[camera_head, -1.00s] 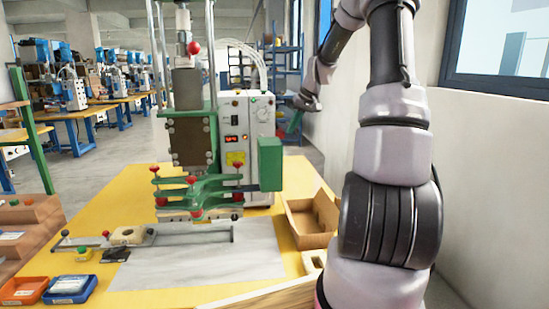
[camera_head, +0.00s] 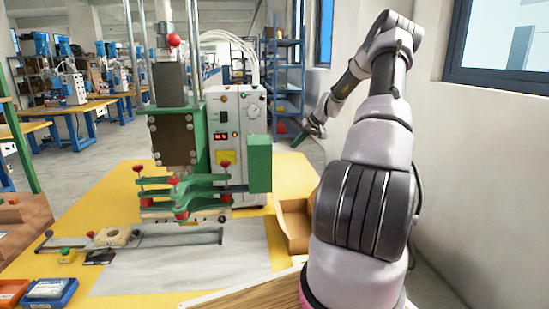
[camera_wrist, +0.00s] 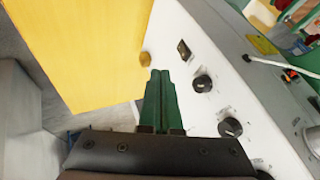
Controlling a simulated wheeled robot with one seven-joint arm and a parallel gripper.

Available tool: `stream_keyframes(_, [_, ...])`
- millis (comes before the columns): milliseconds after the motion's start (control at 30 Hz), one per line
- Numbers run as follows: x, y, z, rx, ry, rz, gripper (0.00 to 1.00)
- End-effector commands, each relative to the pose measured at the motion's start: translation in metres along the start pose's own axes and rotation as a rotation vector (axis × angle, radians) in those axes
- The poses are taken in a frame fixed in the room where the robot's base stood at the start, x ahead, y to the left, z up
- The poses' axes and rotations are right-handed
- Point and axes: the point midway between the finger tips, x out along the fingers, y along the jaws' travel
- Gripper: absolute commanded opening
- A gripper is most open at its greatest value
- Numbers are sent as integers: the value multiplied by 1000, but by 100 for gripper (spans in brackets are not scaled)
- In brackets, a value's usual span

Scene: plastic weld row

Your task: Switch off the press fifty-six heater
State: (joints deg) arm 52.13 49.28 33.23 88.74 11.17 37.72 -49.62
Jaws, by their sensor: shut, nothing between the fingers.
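The press (camera_head: 175,140) stands on the yellow table, with a white control box (camera_head: 240,160) on its right side. The box front carries a red display (camera_head: 221,136), a dial (camera_head: 253,110), a small dark switch (camera_head: 223,117) and a yellow label (camera_head: 226,158). My gripper (camera_head: 299,139) has green fingers and is to the right of the box, apart from it in the picture. In the wrist view my gripper (camera_wrist: 158,75) is shut and empty, beside a white panel with a dark rocker switch (camera_wrist: 183,50) and black knobs (camera_wrist: 203,83). I cannot read a press number.
A cardboard box (camera_head: 294,226) sits on the table's right side. A wall with a window (camera_head: 505,45) rises at the right. Blue shelving (camera_head: 285,75) stands behind. Blue (camera_head: 50,292) and orange trays lie at the front left.

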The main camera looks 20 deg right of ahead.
Motion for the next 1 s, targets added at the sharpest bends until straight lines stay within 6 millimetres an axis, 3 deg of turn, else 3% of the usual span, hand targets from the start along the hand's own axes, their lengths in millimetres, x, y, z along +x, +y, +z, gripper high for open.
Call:
stream_keyframes(267, [27, -1, 1, 0, -3, -3, 0])
stream_keyframes(633, [105, -1, 1, -1, -3, -1, 0])
stream_keyframes(800, [111, -27, -1, -2, -2, -1, 0])
stream_keyframes(1000, [116, -37, -2, 0, -1, 0, 0])
